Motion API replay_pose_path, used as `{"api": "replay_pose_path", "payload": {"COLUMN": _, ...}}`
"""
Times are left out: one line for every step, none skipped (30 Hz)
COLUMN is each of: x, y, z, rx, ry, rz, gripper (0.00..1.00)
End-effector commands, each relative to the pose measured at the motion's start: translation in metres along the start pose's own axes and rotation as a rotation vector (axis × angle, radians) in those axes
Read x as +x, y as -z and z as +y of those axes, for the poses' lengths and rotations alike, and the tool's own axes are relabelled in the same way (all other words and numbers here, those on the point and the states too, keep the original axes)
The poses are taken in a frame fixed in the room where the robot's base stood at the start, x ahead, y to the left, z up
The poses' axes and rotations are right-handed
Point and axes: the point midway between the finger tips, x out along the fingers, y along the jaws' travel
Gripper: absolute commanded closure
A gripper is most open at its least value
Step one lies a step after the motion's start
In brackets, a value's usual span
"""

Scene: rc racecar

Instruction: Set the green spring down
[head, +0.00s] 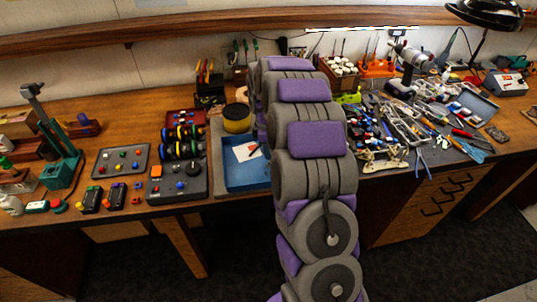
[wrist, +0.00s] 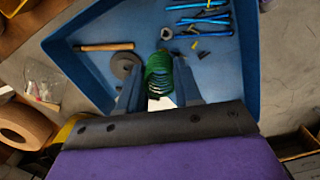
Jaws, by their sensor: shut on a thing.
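The green spring (wrist: 158,73) is between the two blue fingers of my gripper (wrist: 160,88) in the wrist view. My gripper is shut on it. The spring shows over the floor of a blue tray (wrist: 95,72); I cannot tell whether it touches the floor. A white patch (wrist: 161,103) shows just below the spring, between the fingers. In the head view my own arm hides my gripper and the spring. A blue tray (head: 238,182) shows there just left of my arm, with a white sheet in it.
In the wrist tray lie a wooden-handled tool (wrist: 105,47), a grey disc (wrist: 124,65) and blue-handled tools (wrist: 205,18). In the head view, a yellow round container (head: 237,119) stands behind the tray, a black control box (head: 178,182) is left, and cluttered tools (head: 430,120) cover the right bench.

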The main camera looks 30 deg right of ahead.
Motion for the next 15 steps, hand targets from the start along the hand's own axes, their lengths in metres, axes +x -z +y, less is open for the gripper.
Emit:
{"api": "replay_pose_path", "payload": {"x": 0.011, "y": -0.001, "z": 0.0, "rx": 0.001, "ry": 0.004, "rz": 0.0, "gripper": 0.99}}
{"api": "replay_pose_path", "payload": {"x": 0.016, "y": -0.002, "z": 0.001, "rx": 0.001, "ry": 0.006, "rz": 0.001, "gripper": 0.99}}
{"api": "replay_pose_path", "payload": {"x": 0.021, "y": -0.003, "z": 0.001, "rx": 0.002, "ry": 0.007, "rz": 0.002, "gripper": 0.99}}
{"api": "replay_pose_path", "payload": {"x": 0.024, "y": -0.003, "z": 0.001, "rx": 0.002, "ry": 0.007, "rz": 0.002, "gripper": 0.99}}
{"api": "replay_pose_path", "payload": {"x": 0.026, "y": -0.003, "z": 0.001, "rx": 0.002, "ry": 0.008, "rz": 0.003, "gripper": 0.99}}
{"api": "replay_pose_path", "payload": {"x": 0.027, "y": -0.003, "z": 0.001, "rx": 0.002, "ry": 0.007, "rz": 0.003, "gripper": 1.0}}
{"api": "replay_pose_path", "payload": {"x": 0.026, "y": -0.002, "z": 0.001, "rx": 0.002, "ry": 0.006, "rz": 0.002, "gripper": 1.0}}
{"api": "replay_pose_path", "payload": {"x": 0.026, "y": -0.002, "z": 0.001, "rx": 0.002, "ry": 0.005, "rz": 0.002, "gripper": 1.0}}
{"api": "replay_pose_path", "payload": {"x": 0.025, "y": 0.0, "z": 0.0, "rx": 0.002, "ry": 0.005, "rz": 0.001, "gripper": 1.0}}
{"api": "replay_pose_path", "payload": {"x": 0.025, "y": 0.001, "z": 0.0, "rx": 0.002, "ry": 0.004, "rz": 0.0, "gripper": 1.0}}
{"api": "replay_pose_path", "payload": {"x": 0.025, "y": 0.001, "z": -0.001, "rx": 0.002, "ry": 0.004, "rz": -0.001, "gripper": 1.0}}
{"api": "replay_pose_path", "payload": {"x": 0.024, "y": 0.002, "z": -0.001, "rx": 0.002, "ry": 0.004, "rz": -0.001, "gripper": 0.62}}
{"api": "replay_pose_path", "payload": {"x": 0.024, "y": 0.002, "z": -0.001, "rx": 0.002, "ry": 0.003, "rz": -0.002, "gripper": 0.6}}
{"api": "replay_pose_path", "payload": {"x": 0.024, "y": 0.003, "z": -0.002, "rx": 0.002, "ry": 0.003, "rz": -0.002, "gripper": 0.57}}
{"api": "replay_pose_path", "payload": {"x": 0.024, "y": 0.004, "z": -0.002, "rx": 0.002, "ry": 0.002, "rz": -0.003, "gripper": 0.53}}
